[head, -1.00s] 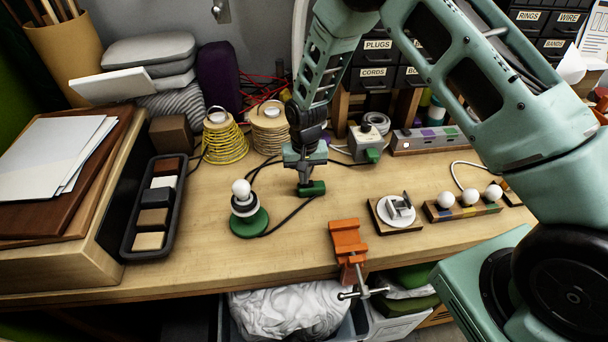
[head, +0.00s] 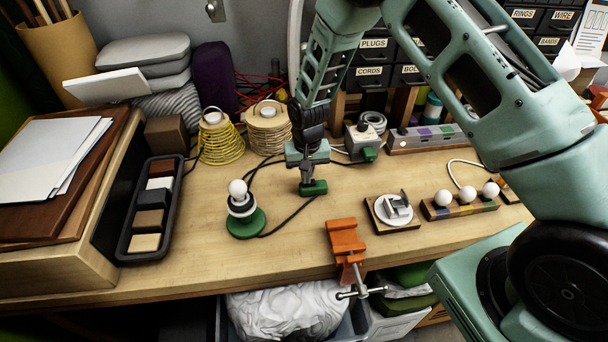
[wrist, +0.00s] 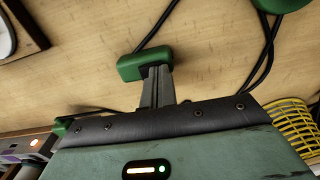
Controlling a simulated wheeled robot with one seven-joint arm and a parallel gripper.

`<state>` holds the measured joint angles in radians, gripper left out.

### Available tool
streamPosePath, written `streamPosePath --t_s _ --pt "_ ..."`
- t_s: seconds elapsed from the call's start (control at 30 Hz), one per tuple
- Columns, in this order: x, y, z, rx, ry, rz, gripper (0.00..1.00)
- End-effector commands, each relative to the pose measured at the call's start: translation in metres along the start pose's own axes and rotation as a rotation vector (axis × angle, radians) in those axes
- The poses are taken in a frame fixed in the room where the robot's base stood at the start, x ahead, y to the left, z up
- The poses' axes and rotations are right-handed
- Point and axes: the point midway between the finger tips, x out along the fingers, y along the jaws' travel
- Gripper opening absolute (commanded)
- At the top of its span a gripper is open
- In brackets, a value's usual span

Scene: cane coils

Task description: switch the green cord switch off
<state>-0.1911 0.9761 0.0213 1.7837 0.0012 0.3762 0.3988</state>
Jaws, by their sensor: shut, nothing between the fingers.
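The green cord switch (head: 316,187) lies on the bench on a dark cord, right of a small lamp with a green base (head: 246,224). It also shows in the wrist view (wrist: 145,60). My gripper (head: 305,188) points down, its fingers shut and empty. In the wrist view, the fingertips (wrist: 157,70) are at the near side of the switch and overlap its edge. I cannot tell for certain whether they press on it. The switch's rocker is hidden. The lamp's white bulb (head: 237,188) shows no clear glow.
An orange clamp (head: 345,240) is at the bench's front edge. A round white fixture on a wooden plate (head: 393,212) and a strip with white bulbs (head: 462,208) stand to the right. Yellow (head: 222,145) and tan coils stand behind.

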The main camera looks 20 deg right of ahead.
Motion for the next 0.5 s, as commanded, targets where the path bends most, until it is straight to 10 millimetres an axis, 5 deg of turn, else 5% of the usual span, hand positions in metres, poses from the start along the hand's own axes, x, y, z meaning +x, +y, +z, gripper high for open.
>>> streamPosePath --t_s 0.23,0.5 --pt "-0.008 0.0 -0.002 0.0 0.002 -0.001 0.0" --pt "-0.048 0.002 -0.008 0.003 0.004 -0.002 0.0"
